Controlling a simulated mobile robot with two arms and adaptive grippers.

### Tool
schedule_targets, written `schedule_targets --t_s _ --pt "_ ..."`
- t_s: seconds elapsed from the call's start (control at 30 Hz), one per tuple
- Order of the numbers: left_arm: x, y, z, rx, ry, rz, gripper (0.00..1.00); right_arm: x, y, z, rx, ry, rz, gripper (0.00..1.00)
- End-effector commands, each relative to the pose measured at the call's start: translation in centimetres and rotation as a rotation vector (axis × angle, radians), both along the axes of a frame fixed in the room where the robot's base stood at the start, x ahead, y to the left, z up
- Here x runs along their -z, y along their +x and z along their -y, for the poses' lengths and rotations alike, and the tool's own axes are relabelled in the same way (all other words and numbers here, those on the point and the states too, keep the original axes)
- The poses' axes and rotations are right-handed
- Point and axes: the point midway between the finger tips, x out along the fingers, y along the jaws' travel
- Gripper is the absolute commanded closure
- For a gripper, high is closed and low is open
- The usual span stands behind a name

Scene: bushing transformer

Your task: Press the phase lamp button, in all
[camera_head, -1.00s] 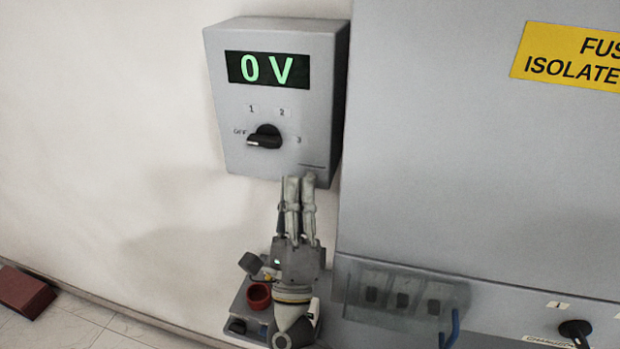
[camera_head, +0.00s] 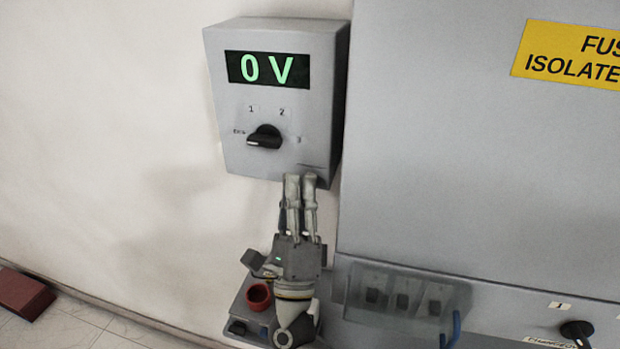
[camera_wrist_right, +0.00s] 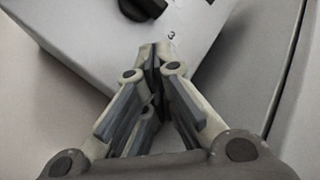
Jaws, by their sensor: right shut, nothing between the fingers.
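A grey voltage box (camera_head: 232,125) hangs on the wall, with a green display (camera_head: 267,69) reading "0 V" and a black selector knob (camera_head: 265,138) among small labels. My right gripper (camera_head: 301,178) is shut and empty, pointing up with its fingertips at the lower right edge of the box front. In the right wrist view the closed fingertips (camera_wrist_right: 155,52) overlap the box face (camera_wrist_right: 95,40), close to the label "3"; I cannot tell whether they touch it. No phase lamp button can be made out; the fingers cover part of the box's lower edge. My left gripper is not in view.
A large grey cabinet (camera_head: 480,160) with a yellow sign (camera_head: 570,58) stands close on the right. The wall on the left is free.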

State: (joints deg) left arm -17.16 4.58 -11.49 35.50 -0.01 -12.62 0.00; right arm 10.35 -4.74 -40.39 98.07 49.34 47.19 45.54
Motion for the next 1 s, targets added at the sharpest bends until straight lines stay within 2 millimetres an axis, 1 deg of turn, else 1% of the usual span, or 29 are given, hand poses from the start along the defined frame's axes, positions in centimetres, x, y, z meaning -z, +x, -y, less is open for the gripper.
schedule_targets --t_s 0.17,0.5,0.8,0.87,1.0 --pt "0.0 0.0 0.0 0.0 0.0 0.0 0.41 0.0 -0.2 0.0 0.0 0.0 0.0 1.0" --pt "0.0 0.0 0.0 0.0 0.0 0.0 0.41 0.0 -1.6 -0.5 0.001 0.001 0.0 1.0" --pt "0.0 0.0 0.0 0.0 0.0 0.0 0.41 0.0 -1.7 -0.5 0.0 0.0 0.0 1.0" --pt "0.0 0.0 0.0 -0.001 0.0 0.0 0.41 0.0 -1.9 -0.6 -0.001 0.001 0.0 1.0" --pt "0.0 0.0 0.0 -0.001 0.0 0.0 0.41 0.1 -3.2 -1.1 -0.002 0.001 -0.002 1.0"
